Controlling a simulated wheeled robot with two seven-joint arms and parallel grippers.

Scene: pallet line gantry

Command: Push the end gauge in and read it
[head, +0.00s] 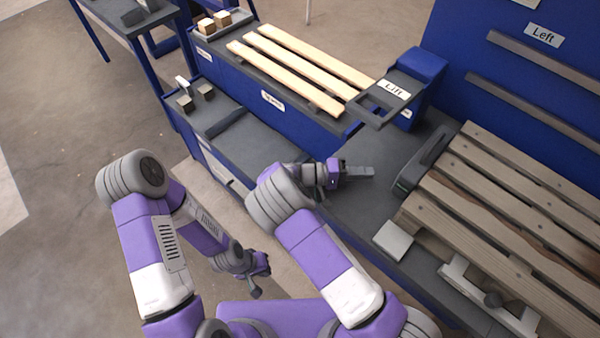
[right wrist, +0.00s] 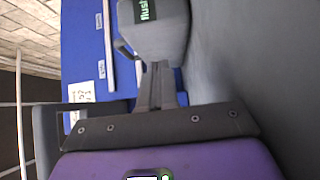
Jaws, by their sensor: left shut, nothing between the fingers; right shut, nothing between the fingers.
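The end gauge (head: 418,163) is a long dark grey block standing against the near-left end of the slatted wooden pallet (head: 520,200) in the head view. My right gripper (head: 371,172) is shut and empty, pointing at the gauge. A small gap shows between them in the head view. Its closed fingers (right wrist: 155,75) reach towards the block in the right wrist view. My left gripper (head: 260,282) is shut and empty, low beside my base.
A blue stand with a grey "Lift" plate (head: 393,88) is behind the right gripper. Pale boards (head: 300,68) lie on the blue bench. A white block (head: 393,241) sits at the pallet's near corner. The dark bench top (head: 350,205) around the right gripper is clear.

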